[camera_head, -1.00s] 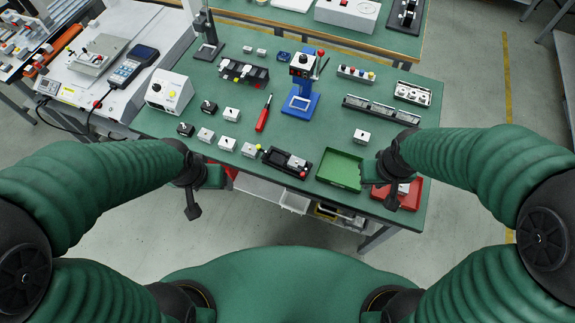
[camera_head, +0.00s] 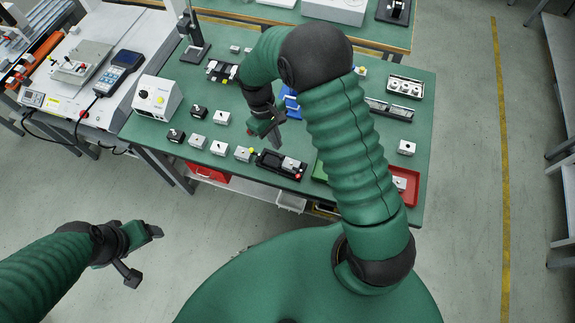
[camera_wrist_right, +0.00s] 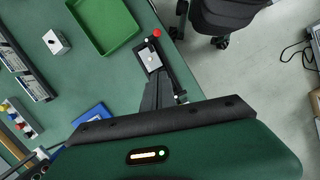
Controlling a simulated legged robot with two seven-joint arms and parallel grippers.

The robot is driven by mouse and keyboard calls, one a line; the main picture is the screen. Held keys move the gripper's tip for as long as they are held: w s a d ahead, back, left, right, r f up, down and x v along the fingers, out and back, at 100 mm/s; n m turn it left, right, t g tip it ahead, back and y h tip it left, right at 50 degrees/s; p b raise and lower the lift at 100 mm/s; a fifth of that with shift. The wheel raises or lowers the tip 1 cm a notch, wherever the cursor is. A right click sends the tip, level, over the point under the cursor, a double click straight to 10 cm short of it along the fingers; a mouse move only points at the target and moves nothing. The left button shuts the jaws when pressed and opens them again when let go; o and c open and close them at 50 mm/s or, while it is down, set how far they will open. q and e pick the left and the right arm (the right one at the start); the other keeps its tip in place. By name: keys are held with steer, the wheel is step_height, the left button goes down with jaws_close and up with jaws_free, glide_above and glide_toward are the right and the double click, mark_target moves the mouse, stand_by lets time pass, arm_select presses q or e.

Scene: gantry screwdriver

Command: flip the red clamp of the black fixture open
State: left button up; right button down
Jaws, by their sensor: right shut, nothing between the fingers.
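The black fixture (camera_head: 268,160) lies near the front edge of the green table, with a light grey block on its right part. Its red knob (camera_head: 298,177), the visible red part of the clamp, is at the right end; it also shows in the right wrist view (camera_wrist_right: 156,33). My right gripper (camera_head: 277,139) is shut and empty, above and behind the fixture in the head view. In the wrist view its fingers (camera_wrist_right: 154,84) point at the fixture and hide part of it.
Small white blocks (camera_head: 219,148) stand left of the fixture. A green tray (camera_wrist_right: 104,22) and a red tray (camera_head: 408,184) lie to the right. A white control box (camera_head: 158,98) stands at the left. My right arm hides the table's middle.

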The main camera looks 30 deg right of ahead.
steer(key=x, duration=0.6)
steer(key=a+p+x, duration=0.1)
steer(key=x, duration=0.2)
steer(key=shift+s+f, duration=0.15)
steer(key=shift+f, duration=0.1)
steer(key=s+d, duration=0.1)
steer(key=s+d+p, duration=0.1)
steer(key=s, duration=0.1)
steer(key=shift+f, duration=0.15)
steer(key=shift+s+d, duration=0.1)
steer(key=shift+s, duration=0.2)
steer(key=shift+s+a, duration=0.1)
steer(key=shift+a, duration=0.3)
arm_select(q)
steer(key=shift+w+a+r, duration=0.15)
steer(key=shift+a+r, duration=0.5)
steer(key=shift+r, duration=0.25)
